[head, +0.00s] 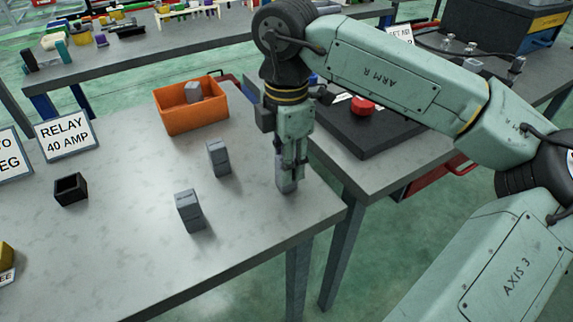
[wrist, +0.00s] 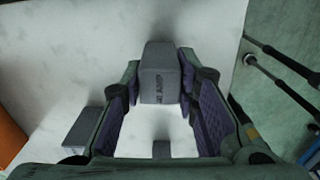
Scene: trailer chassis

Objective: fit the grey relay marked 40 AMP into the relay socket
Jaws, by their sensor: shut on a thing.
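My gripper (head: 289,168) is shut on a grey relay (head: 284,185) near the table's right edge. In the wrist view the relay (wrist: 160,72) sits between the two fingers. Its marking ends in AMP; the number is not clear. The relay is upright and low over the table; I cannot tell if it touches the top. The relay socket, a small black open-topped box (head: 70,191), stands on the left of the table, well away from my gripper, below a sign reading RELAY 40 AMP (head: 66,136).
Two other grey blocks stand between gripper and socket: a nearer one (head: 190,213) with unclear lettering and a farther one (head: 218,158). An orange bin (head: 190,119) behind holds a grey block (head: 193,92). A dark board with a red button (head: 362,103) lies at right.

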